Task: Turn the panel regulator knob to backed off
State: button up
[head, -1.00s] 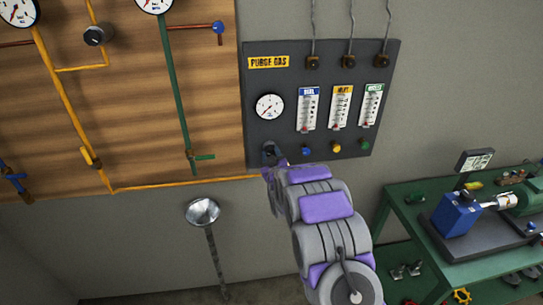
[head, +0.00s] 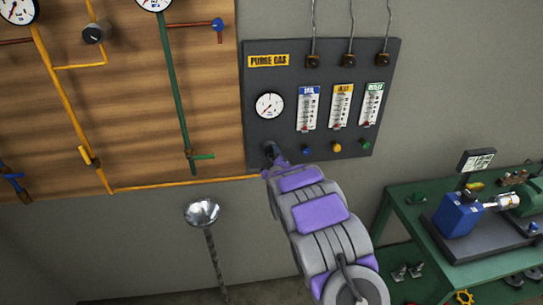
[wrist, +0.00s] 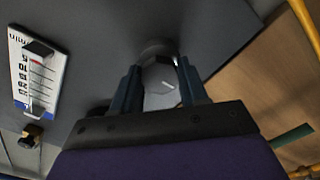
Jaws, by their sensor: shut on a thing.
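The dark purge gas panel (head: 325,60) hangs on the wall in the head view. A round white gauge (head: 270,106) sits at its left. The regulator knob (wrist: 160,82) is at the panel's lower left, below the gauge. In the wrist view it is grey, with a light line on its face. My gripper (wrist: 162,92) is shut on the knob, one finger on each side. In the head view my gripper (head: 270,158) reaches the panel's lower left corner and mostly hides the knob. I cannot read the knob's setting.
Three flowmeters (head: 342,107) stand right of the gauge, with blue, yellow and green knobs (head: 337,147) below them. A wooden board with pipes (head: 180,90) is close on the left. A green workbench (head: 425,225) stands at the lower right.

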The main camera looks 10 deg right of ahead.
jog(key=shift+f, duration=0.15)
jog(key=o, duration=1.1)
jog(key=shift+a, duration=0.15)
jog(key=shift+c, duration=0.2)
jog(key=s+p, duration=0.1)
jog(key=s, duration=1.6)
jog(key=shift+s, duration=0.15)
